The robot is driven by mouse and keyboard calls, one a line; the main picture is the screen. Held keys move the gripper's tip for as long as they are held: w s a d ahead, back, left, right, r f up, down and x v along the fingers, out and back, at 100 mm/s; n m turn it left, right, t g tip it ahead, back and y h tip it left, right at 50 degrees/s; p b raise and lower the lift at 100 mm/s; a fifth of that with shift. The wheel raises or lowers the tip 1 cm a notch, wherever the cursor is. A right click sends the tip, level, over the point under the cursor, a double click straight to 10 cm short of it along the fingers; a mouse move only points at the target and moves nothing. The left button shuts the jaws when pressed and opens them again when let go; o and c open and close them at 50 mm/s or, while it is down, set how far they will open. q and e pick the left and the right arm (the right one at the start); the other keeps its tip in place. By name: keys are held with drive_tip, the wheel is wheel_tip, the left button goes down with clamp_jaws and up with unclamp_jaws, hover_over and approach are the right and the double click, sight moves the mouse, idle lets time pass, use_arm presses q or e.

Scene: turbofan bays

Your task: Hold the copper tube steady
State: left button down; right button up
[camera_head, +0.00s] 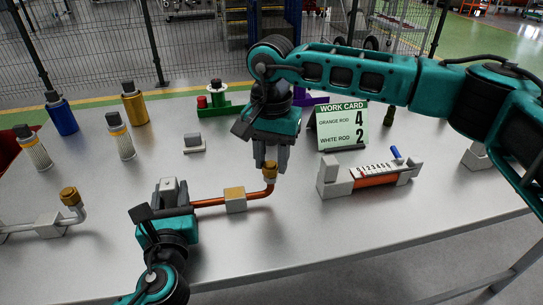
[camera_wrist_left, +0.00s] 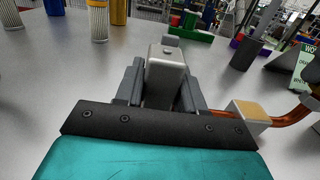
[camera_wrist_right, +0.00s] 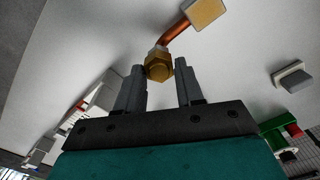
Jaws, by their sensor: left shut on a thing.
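The copper tube (camera_head: 211,202) lies low over the table, passing a tan-topped block (camera_head: 235,203) and bending up at its right end to a brass nut (camera_head: 270,169). My left gripper (camera_head: 174,196) is shut on a grey block (camera_wrist_left: 165,72) at the tube's left end; the fingers sit on both sides of it in the left wrist view. My right gripper (camera_head: 271,158) is over the brass nut. In the right wrist view its fingers stand apart, with the nut (camera_wrist_right: 159,67) at their tips, nearer the left finger.
A work card (camera_head: 342,127) reads orange rod 4, white rod 2. A numbered fixture (camera_head: 370,178) stands to the right. Filter cartridges (camera_head: 119,136), blue (camera_head: 62,113) and yellow (camera_head: 135,103) canisters stand at left. The front table is clear.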

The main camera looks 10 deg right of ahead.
drive_tip(key=c, duration=0.6)
